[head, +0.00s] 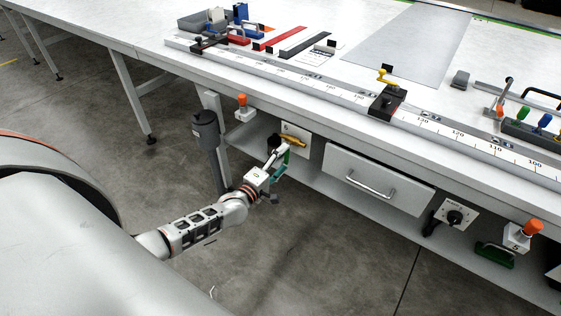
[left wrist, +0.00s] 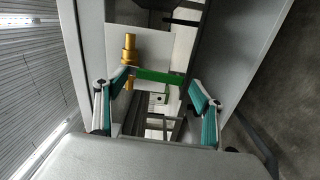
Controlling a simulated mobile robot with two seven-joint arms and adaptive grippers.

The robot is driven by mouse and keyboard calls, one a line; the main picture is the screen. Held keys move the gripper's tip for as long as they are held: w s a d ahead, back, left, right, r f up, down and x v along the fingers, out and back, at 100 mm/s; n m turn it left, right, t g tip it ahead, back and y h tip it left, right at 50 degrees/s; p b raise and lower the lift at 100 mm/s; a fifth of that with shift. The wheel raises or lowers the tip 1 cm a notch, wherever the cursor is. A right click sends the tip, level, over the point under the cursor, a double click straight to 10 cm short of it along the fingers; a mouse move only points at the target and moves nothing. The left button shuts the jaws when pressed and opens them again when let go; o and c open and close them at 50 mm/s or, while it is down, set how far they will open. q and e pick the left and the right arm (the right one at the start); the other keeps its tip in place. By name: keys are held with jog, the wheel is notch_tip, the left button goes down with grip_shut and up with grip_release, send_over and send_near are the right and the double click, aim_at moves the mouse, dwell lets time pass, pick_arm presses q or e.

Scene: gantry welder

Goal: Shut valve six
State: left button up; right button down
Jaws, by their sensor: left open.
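A small white plate (head: 297,131) under the table edge carries a brass valve body (head: 293,141), partly covered by my gripper; I take it for valve six, though its marking is too small to read surely. In the left wrist view the brass body (left wrist: 130,48) has a green lever (left wrist: 160,76) extending to the right from it. My left gripper (head: 278,163) is at the valve. In the wrist view its open teal-padded fingers (left wrist: 161,84) stand on either side of the lever, the left fingertip close to the lever's brass end. Contact cannot be told. My right gripper is out of view.
A drawer (head: 376,178) with a bar handle is right of the valve. A rotary switch (head: 455,217) and an orange-capped box marked 5 (head: 517,236) with a green handle (head: 494,255) are farther right.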

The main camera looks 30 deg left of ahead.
pick_arm(q)
jog(key=s+a, duration=0.1)
jog(key=s, duration=1.1)
jog(key=s+d+f+m+g, duration=0.3)
jog(key=s+d+f+m, duration=0.1)
jog(key=s+d+m, duration=0.5)
jog(key=s+d+f+m+g+h, duration=0.1)
jog(key=s+d+f+m+g, duration=0.3)
jog(key=s+d+m, duration=0.5)
jog(key=s+f+m, duration=0.1)
jog(key=s+m, duration=0.1)
jog(key=shift+s+d+f+m, duration=0.2)
jog(key=shift+s+f+m, duration=0.1)
jog(key=shift+s, duration=0.1)
